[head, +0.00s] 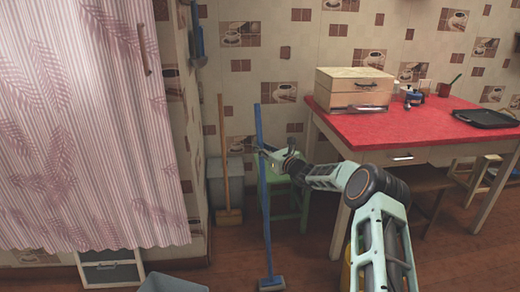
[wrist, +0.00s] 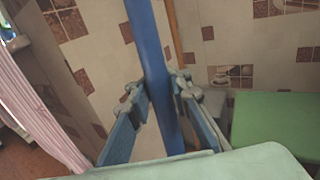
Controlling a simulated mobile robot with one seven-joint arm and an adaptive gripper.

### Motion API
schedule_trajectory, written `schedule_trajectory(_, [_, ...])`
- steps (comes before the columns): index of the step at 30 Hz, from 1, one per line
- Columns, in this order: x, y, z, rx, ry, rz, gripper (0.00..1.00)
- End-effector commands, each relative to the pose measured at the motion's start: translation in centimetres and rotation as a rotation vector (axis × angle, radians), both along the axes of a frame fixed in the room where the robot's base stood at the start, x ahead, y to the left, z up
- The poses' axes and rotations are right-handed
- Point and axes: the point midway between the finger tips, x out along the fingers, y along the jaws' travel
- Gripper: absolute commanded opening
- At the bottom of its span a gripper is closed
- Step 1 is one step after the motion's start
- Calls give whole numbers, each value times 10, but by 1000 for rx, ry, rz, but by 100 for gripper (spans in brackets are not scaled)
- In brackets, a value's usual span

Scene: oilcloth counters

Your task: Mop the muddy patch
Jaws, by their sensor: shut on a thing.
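A mop with a long blue handle (head: 265,205) stands nearly upright in the head view, its small grey-blue head (head: 272,284) low at the floor. Whether the head touches the floor is hard to tell. My gripper (head: 266,152) is shut on the upper part of the handle. In the wrist view the blue handle (wrist: 150,45) passes between the two fingers of my gripper (wrist: 161,92), slightly tilted. No muddy patch can be made out on the visible floor.
A wooden-handled broom (head: 223,160) leans by a grey bin (head: 240,172) at the wall. A green stool (head: 290,206) stands just behind the mop. A red-topped table (head: 400,128) is right, a pink curtain (head: 80,130) left. A grey tub (head: 172,283) is at the bottom edge.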

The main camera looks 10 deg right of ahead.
Motion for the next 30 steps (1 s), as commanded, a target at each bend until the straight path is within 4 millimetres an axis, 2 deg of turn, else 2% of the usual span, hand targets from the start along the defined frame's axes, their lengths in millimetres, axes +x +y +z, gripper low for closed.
schedule_trajectory(5, [2, 0, 1, -1, -2, 0, 0])
schedule_trajectory(18, [40, 10, 0, -1, -4, 0, 0])
schedule_trajectory(30, [44, 11, 0, 0, -1, 0, 0])
